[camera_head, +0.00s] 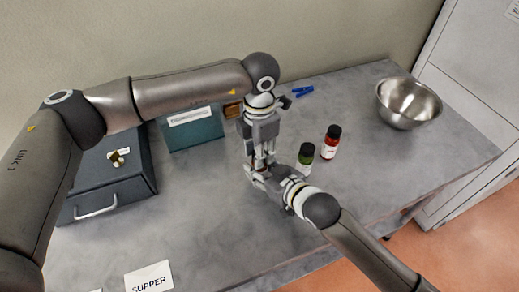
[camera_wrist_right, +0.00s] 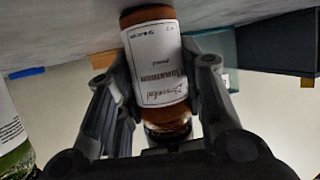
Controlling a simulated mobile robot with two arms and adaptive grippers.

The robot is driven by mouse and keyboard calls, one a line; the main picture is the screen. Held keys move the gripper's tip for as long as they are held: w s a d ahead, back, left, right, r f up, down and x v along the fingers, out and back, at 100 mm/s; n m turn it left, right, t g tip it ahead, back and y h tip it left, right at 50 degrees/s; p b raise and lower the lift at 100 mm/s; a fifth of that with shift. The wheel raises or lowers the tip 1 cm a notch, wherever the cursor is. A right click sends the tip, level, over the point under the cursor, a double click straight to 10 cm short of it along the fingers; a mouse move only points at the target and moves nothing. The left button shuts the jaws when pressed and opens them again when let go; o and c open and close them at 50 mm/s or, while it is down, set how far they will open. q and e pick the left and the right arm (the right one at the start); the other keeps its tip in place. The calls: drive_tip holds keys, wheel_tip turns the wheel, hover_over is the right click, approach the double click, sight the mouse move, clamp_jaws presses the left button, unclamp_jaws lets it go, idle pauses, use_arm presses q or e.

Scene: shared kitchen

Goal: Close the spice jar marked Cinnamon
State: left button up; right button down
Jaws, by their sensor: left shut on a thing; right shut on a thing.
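The Cinnamon jar (camera_wrist_right: 158,70) has brown contents and a white label. It stands between the fingers of my right gripper (camera_wrist_right: 158,100) in the right wrist view, which shows the scene upside down. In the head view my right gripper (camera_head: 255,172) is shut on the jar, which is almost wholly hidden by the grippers. My left gripper (camera_head: 263,158) points down directly above the right one, its fingers shut at the jar's top. What it holds, apparently the lid, is hidden, and I cannot tell how it sits on the jar.
A green jar (camera_head: 305,158) and a red jar (camera_head: 331,143), both black-capped, stand close to the right. A steel bowl (camera_head: 409,103) is at the back right. A dark box (camera_head: 105,180), a teal box (camera_head: 195,132) and a SUPPER card (camera_head: 148,277) are on the left.

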use_arm(q)
drive_tip(key=m, duration=0.7)
drive_tip(key=shift+m, duration=0.4)
drive_tip(key=m, duration=0.6)
drive_tip(key=shift+m, duration=0.4)
drive_tip(key=o, duration=1.2)
wheel_tip(320, 180, up, 12)
